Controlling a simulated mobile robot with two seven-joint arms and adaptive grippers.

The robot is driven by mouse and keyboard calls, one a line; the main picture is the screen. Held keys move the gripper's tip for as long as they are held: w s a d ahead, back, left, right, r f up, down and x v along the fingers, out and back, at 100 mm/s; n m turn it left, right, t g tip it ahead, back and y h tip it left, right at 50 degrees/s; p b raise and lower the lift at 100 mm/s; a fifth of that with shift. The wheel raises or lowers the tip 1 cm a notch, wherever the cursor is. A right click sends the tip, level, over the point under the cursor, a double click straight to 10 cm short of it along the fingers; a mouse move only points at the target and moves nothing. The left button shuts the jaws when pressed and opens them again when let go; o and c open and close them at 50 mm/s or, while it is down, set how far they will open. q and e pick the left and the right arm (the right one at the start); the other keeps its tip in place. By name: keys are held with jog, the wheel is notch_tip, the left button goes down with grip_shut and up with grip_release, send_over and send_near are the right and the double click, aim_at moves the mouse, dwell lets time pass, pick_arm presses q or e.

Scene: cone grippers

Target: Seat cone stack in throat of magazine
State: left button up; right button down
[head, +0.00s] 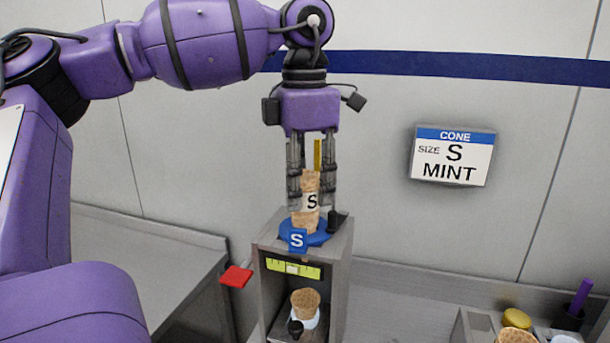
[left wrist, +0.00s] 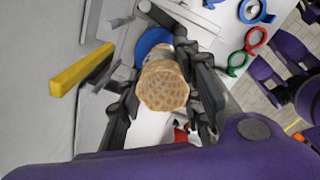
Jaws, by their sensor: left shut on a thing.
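The cone stack (head: 307,187), tan with an S label, stands upright over the magazine. My left gripper (head: 312,205) points down and is shut on the cone stack, with a finger on each side. The magazine (head: 333,262) is a grey metal box with a blue ring (head: 318,238) and a blue S tag (head: 297,239) at its top. The stack's lower end meets the ring; how deep it sits in the throat is hidden. In the left wrist view, the stack's waffle end (left wrist: 163,88) faces the camera between the fingers, with the blue ring (left wrist: 153,40) behind. My right gripper is not seen.
A wall sign (head: 452,156) reads cone size S mint. A single cone (head: 305,302) sits in the magazine's lower opening. A red lever (head: 236,276) sticks out at its left. Bins with cones (head: 517,335) stand at bottom right. Colored rings (left wrist: 240,65) show in the left wrist view.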

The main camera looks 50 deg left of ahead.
pick_arm(q)
jog(key=shift+f, duration=0.15)
jog(key=o, duration=0.9)
jog(key=shift+o, duration=0.2)
notch_tip(320, 180, up, 12)
jog(key=shift+s+d, duration=0.15)
dwell(0.8)
